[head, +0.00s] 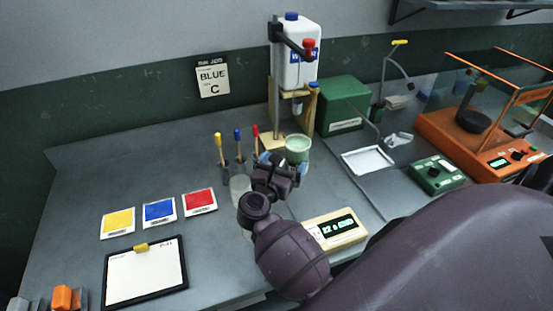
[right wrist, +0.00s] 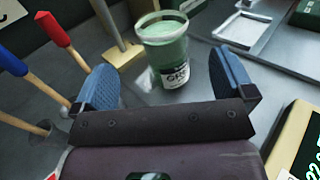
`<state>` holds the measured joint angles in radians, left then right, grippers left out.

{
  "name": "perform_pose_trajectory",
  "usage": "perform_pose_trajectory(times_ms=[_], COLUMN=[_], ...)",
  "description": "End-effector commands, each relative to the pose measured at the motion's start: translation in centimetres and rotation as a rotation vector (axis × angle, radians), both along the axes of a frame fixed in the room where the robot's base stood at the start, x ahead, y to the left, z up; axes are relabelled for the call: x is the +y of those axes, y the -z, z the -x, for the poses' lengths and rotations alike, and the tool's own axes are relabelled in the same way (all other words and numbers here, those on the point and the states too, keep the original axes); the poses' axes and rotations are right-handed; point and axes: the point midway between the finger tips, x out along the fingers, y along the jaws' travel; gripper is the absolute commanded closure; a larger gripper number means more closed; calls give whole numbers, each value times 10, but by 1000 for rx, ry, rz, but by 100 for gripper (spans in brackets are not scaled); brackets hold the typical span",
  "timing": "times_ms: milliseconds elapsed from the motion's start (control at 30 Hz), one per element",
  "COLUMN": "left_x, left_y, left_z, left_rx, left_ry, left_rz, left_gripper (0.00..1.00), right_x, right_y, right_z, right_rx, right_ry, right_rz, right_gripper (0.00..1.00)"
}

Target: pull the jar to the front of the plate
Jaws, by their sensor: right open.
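The jar (head: 297,148) is a clear cup of pale green stuff with a dark-lettered label. It stands upright just in front of the wooden stand and also shows in the right wrist view (right wrist: 165,50). My right gripper (head: 277,163) is open, with its blue pads (right wrist: 160,85) spread wide. The jar is beyond the pads and between their directions, and the gripper appears empty. In the head view the gripper hides part of the jar's lower left side. I cannot make out a separate plate's edges under the jar. My left gripper is not in view.
A white bottle (head: 296,62) hangs on the stand behind the jar. Yellow, blue and red-handled tools (head: 238,148) stand to the left. A cream display box (head: 335,229) lies at front right, and a white tray (head: 368,161) right of the jar.

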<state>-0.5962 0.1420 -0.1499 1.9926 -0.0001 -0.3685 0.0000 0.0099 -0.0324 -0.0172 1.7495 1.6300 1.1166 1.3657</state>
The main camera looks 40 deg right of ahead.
Motion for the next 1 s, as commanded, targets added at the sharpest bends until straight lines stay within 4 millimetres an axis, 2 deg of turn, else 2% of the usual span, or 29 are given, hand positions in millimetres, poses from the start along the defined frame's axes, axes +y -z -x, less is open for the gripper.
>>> perform_pose_trajectory(times_ms=[200, 467, 1000], left_x=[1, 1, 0], left_y=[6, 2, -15], left_z=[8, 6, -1], left_rx=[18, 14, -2], left_ry=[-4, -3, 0], left_rz=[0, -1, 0], left_gripper=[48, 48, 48], right_x=[0, -8, -77], right_y=[0, 0, -2], right_z=[0, -4, -41], right_rx=[0, 1, 1], right_ry=[0, 0, -1], right_rz=[0, 2, 4], right_gripper=[0, 0, 0])
